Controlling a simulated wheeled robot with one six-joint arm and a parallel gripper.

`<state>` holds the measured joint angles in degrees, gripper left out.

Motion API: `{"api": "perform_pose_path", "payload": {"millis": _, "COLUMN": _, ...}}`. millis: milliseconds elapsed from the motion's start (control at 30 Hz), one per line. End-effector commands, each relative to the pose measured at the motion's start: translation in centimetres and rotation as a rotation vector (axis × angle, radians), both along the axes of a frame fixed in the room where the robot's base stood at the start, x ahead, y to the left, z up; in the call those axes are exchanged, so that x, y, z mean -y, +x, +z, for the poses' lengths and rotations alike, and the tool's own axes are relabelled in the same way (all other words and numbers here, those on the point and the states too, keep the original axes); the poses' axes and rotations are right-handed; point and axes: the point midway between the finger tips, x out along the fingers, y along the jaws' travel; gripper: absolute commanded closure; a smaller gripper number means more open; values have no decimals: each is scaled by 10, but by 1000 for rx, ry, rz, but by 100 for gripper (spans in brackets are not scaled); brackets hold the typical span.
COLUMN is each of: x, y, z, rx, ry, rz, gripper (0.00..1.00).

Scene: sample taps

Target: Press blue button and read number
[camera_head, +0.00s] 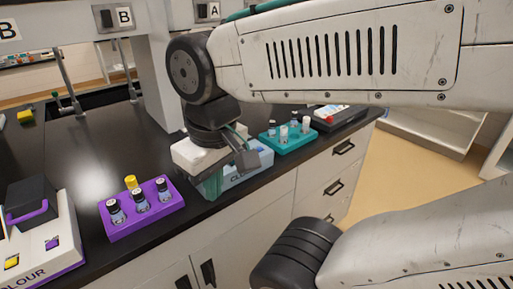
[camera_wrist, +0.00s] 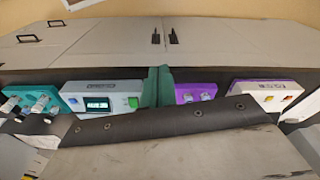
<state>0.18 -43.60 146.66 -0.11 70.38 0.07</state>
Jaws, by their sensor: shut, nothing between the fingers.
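A white and light-blue meter (camera_head: 248,172) sits at the counter's front edge in the head view, partly hidden by my wrist. In the wrist view the meter (camera_wrist: 112,88) shows a small dark display (camera_wrist: 97,104) and a green button (camera_wrist: 133,102). My gripper (camera_head: 212,187) is shut and empty, pointing down in front of the meter at the counter edge. Its green fingers also show together in the wrist view (camera_wrist: 157,87), between the meter and a purple rack.
The purple rack (camera_head: 118,231) holds capped vials left of the meter. A teal rack (camera_head: 288,147) with vials stands to its right. A white and purple colour meter (camera_head: 66,238) is at lower left. A sink and tap (camera_head: 68,82) lie behind. Drawers (camera_head: 318,178) front the counter.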

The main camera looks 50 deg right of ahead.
Motion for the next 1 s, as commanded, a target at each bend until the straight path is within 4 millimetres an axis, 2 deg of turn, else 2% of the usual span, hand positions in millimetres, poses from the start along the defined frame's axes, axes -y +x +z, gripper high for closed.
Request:
{"api": "perform_pose_path", "payload": {"millis": 133, "x": 4, "y": 9, "z": 1, "rx": -18, "ry": 40, "rz": -80, "gripper": 100}}
{"api": "perform_pose_path", "payload": {"millis": 267, "x": 16, "y": 30, "z": 4, "rx": -52, "ry": 144, "rz": -278, "gripper": 100}}
{"api": "perform_pose_path", "payload": {"millis": 367, "x": 35, "y": 55, "z": 6, "rx": -74, "ry": 260, "rz": -487, "gripper": 100}}
{"api": "perform_pose_path", "payload": {"millis": 467, "x": 64, "y": 80, "z": 8, "rx": -83, "ry": 384, "rz": -706, "gripper": 100}}
{"api": "perform_pose_path", "payload": {"millis": 567, "x": 102, "y": 102, "z": 8, "rx": -78, "ry": 512, "rz": -924, "gripper": 100}}
{"api": "perform_pose_path", "payload": {"millis": 700, "x": 170, "y": 122, "z": 6, "rx": -50, "ry": 692, "rz": -1222, "gripper": 100}}
{"api": "perform_pose_path", "payload": {"millis": 800, "x": 220, "y": 126, "z": 2, "rx": -17, "ry": 810, "rz": -1404, "gripper": 100}}
{"api": "perform_pose_path", "payload": {"millis": 900, "x": 261, "y": 124, "z": -1, "rx": 16, "ry": 903, "rz": -1543, "gripper": 100}}
{"api": "perform_pose_path", "payload": {"millis": 1000, "x": 290, "y": 120, "z": -3, "rx": 45, "ry": 968, "rz": -1634, "gripper": 100}}
